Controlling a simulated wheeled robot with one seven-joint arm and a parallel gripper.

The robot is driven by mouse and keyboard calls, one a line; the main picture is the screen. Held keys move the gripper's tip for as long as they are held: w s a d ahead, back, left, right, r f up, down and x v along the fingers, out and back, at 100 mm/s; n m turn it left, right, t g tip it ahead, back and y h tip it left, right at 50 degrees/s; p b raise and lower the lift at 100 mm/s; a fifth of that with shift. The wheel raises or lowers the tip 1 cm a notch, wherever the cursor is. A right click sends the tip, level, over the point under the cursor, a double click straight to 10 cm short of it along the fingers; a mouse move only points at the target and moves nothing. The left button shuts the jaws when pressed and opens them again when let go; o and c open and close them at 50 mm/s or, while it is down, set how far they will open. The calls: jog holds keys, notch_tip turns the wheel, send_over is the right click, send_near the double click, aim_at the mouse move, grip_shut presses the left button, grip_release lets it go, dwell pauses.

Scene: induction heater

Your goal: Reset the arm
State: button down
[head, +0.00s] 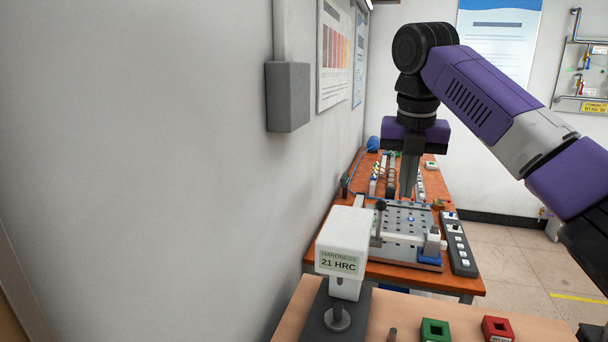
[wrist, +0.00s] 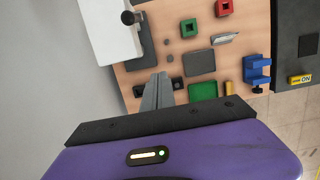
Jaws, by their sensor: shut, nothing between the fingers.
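My purple arm reaches in from the right in the head view. My gripper (head: 407,188) points down with its fingers together, in front of the far workbench as seen from the head camera. In the wrist view my gripper (wrist: 157,88) is shut and empty, above the near edge of a wooden bench. Nothing is held. Whether the fingertips touch anything cannot be told, but they appear clear of the bench top.
A white hardness tester (head: 342,250) reads 21 HRC. Green (head: 434,330) and red (head: 497,328) blocks stand beside it. A perforated plate fixture (head: 405,220) sits on the far bench. In the wrist view are a green tray (wrist: 204,91) and a blue holder (wrist: 257,70). A wall is at left.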

jog(key=w+a+r+m+t+y, duration=0.3)
jog(key=w+a+m+t, duration=0.45)
jog(key=w+a, duration=0.25)
jog(key=s+a+f+m+t+y+b, duration=0.1)
jog(key=s+a+f+m+t+y, duration=0.25)
jog(key=f+m, duration=0.2)
jog(key=s+a+f+m+t+y+b, duration=0.1)
jog(key=s+a+f+m+t+y, duration=0.1)
jog(key=a+f+m, duration=0.4)
jog(key=s+d+f+m+t+h+b, duration=0.1)
jog(key=s+d+f+m+t+h, duration=0.1)
jog(key=s+d+f+m, duration=0.5)
jog(key=s+d+f+m+t+h+b, duration=0.15)
jog(key=s+f, duration=0.35)
jog(key=s, duration=0.5)
jog(key=s+d+f+m+t+h, duration=0.2)
jog(key=s+d+f+m, duration=0.3)
jog(key=s, duration=0.4)
jog(key=s+d+f+g+b, duration=0.1)
jog(key=s+f, duration=0.3)
jog(key=s, duration=0.7)
jog(key=s+d+f+g+h+b, duration=0.1)
jog(key=s+d+f+g, duration=0.2)
jog(key=s, duration=0.8)
jog(key=s+d+f+g+h+b, duration=0.1)
jog(key=s+f, duration=0.4)
jog(key=s, duration=0.5)
jog(key=shift+s+d+g, duration=0.4)
jog(key=shift+d+g, duration=0.05)
jog(key=shift+d, duration=0.25)
